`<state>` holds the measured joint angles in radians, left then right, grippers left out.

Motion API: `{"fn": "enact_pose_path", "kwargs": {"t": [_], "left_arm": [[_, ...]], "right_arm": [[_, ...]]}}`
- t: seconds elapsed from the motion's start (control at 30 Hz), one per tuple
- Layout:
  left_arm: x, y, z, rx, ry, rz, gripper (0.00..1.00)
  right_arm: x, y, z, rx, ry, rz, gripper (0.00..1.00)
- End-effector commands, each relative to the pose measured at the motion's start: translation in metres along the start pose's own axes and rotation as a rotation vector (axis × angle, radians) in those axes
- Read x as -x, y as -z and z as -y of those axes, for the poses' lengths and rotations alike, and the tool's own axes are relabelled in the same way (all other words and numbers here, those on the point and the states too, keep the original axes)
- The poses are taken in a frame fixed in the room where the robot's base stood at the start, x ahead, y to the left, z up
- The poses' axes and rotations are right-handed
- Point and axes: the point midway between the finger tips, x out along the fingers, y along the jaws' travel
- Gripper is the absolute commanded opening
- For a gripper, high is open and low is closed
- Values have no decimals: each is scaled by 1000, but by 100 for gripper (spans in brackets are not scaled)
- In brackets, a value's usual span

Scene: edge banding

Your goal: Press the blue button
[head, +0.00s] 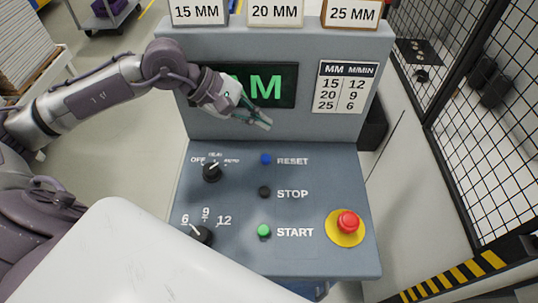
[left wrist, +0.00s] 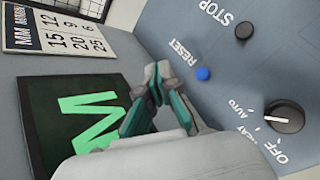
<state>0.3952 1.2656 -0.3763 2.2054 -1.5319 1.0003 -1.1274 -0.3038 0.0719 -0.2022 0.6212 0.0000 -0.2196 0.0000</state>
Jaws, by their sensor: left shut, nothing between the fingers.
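The blue button (head: 266,159) sits on the sloped grey control panel (head: 310,215), left of the word RESET. It also shows in the left wrist view (left wrist: 203,74), to the right of the fingertips. My left gripper (head: 268,124) is shut and empty. In the head view it hangs in front of the upright display face, above the blue button in the picture and apart from it. Its fingertips also show in the left wrist view (left wrist: 155,80). My right gripper is not in view.
Below the blue button are a black STOP button (head: 264,192) and a green START button (head: 264,231). A black mode knob (head: 212,173) is to the left. A red emergency button (head: 347,222) is at the lower right. A mesh fence (head: 480,90) stands at the right.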

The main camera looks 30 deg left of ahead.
Motion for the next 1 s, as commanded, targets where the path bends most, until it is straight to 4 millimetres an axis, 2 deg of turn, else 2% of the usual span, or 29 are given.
{"fn": "enact_pose_path", "kwargs": {"t": [0.13, 0.33, 0.5, 0.7, 0.8, 1.0], "left_arm": [[-1, 1, 1, 1, 0, 0, 0], [-9, 6, 7, 1, 2, 1, 0], [-23, 16, 17, 3, 3, 1, 0], [-44, 31, 32, 4, 2, 1, 0], [-56, 40, 40, 0, -1, 1, 0], [-62, 45, 45, 0, 0, 0, 0]], "right_arm": [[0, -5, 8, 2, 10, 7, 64], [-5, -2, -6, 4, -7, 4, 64], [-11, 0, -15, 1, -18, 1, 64], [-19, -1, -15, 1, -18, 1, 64], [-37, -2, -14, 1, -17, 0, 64], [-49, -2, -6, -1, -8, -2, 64]]}}
